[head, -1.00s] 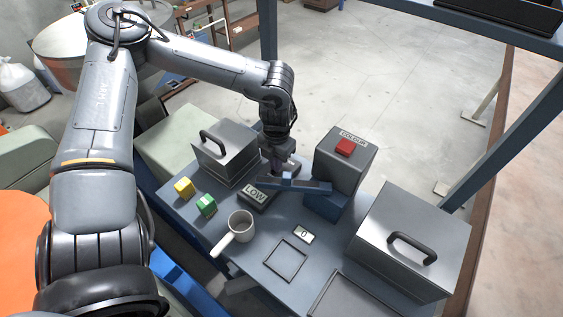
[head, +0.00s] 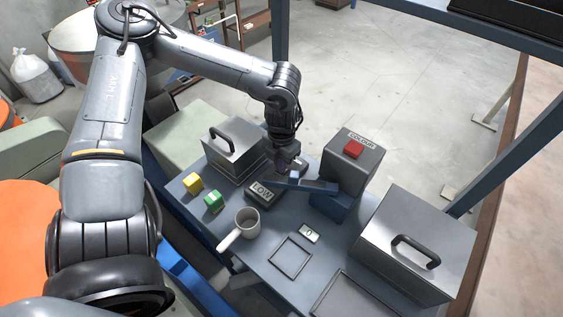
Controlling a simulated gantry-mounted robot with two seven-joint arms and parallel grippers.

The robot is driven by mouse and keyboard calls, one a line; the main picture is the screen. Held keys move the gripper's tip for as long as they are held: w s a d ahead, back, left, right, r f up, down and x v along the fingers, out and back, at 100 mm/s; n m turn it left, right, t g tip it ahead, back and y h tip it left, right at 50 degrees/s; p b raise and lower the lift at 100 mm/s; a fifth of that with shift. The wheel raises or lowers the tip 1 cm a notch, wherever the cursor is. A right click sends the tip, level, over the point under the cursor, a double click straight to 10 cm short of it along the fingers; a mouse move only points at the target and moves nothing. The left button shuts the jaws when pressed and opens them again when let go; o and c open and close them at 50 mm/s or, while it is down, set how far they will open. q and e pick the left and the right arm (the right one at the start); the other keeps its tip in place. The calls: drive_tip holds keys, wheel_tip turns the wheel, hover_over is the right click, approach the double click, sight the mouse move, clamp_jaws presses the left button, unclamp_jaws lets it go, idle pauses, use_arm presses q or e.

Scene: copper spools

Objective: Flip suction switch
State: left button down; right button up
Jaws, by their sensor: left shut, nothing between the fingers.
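A grey box (head: 340,170) carries a red block-shaped control (head: 353,149) on its top, beside a label that appears to read "COLOUR". A small dark block labelled "LOW" (head: 263,191) sits on the table to its left. No part is clearly marked as suction. My left gripper (head: 290,171) reaches down between the "LOW" block and the grey box. It is shut and appears empty. A blue-grey bar (head: 312,185) spans from the gripper toward the box. I cannot tell whether the gripper touches it. My right gripper is not in view.
A metal box with a black handle (head: 236,149) is behind left and a larger one (head: 418,245) at right. A "0" tag (head: 309,233) lies near the front.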

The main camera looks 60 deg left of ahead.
use_arm(q)
drive_tip(key=shift+r+p, duration=0.4)
drive_tip(key=shift+r, duration=0.15)
drive_tip(key=r, duration=0.1)
drive_tip(key=r+p, duration=0.2)
drive_tip(key=shift+w+a+r, duration=0.15)
drive_tip(key=shift+w+r, duration=0.2)
drive_tip(key=shift+r, duration=0.05)
wheel_tip(320, 180, up, 9)
drive_tip(key=w+b, duration=0.1)
drive_tip(key=b, duration=0.1)
drive_tip(key=shift+a, duration=0.25)
